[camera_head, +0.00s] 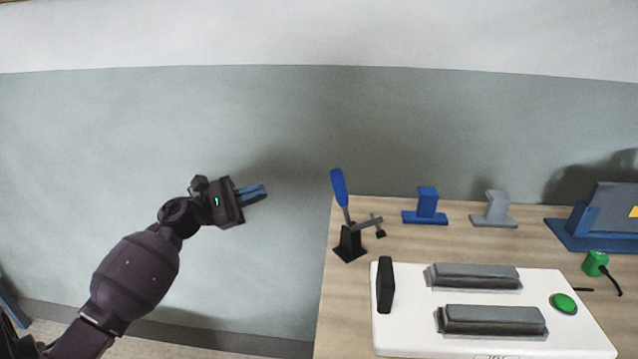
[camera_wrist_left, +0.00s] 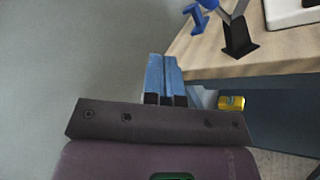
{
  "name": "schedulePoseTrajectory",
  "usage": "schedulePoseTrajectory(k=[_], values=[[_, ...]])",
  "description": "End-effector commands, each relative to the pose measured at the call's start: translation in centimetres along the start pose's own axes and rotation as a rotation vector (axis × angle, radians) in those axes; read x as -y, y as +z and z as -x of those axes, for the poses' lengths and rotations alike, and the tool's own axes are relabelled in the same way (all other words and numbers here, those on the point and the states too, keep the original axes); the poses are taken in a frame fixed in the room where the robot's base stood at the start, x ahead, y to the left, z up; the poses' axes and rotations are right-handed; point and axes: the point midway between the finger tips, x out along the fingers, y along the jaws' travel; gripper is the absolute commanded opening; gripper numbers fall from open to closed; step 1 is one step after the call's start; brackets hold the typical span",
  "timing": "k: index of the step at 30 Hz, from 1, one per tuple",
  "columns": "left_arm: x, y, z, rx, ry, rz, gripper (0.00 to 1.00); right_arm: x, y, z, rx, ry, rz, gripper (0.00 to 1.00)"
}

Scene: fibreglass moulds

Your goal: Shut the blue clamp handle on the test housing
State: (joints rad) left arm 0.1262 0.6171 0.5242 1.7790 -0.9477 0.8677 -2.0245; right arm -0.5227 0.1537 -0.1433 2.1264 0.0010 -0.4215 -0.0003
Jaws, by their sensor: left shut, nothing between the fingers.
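The blue clamp handle (camera_head: 339,188) stands nearly upright on a black clamp base (camera_head: 350,243) at the left end of the table. A grey arm with a dark tip reaches right from the clamp. The white test housing (camera_head: 393,336) lies to the right of the clamp. My left gripper (camera_head: 265,190) is shut and empty, in the air left of the table edge and apart from the handle. In the left wrist view its blue fingers (camera_wrist_left: 164,78) lie together, and the clamp's black base (camera_wrist_left: 238,38) shows at the upper right. My right gripper is in neither view.
A blue block (camera_head: 427,203) and a grey block (camera_head: 494,208) stand behind the housing. A blue fixture (camera_head: 578,230) and a green connector (camera_head: 596,263) are at the right. A yellow item (camera_wrist_left: 231,103) shows below the table edge. Free air lies between gripper and clamp.

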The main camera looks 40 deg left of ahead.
Motion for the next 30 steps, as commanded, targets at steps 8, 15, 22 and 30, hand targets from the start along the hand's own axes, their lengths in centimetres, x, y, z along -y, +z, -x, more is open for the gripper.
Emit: schedulePoseTrajectory(k=[8, 15, 22, 30], values=[[0.6, 0.4, 0.1, 0.021, -0.054, -0.358, 0.0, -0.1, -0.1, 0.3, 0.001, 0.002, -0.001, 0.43], [0.7, 0.5, -0.7, 0.026, -0.055, -0.415, 0.0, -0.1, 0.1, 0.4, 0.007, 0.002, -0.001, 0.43], [0.8, 0.6, -4.0, 0.027, -0.054, -0.414, 0.0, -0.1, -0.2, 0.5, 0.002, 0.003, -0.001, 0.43], [1.0, 0.7, -8.8, 0.027, -0.054, -0.413, 0.0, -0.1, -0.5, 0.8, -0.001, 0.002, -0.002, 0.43]])
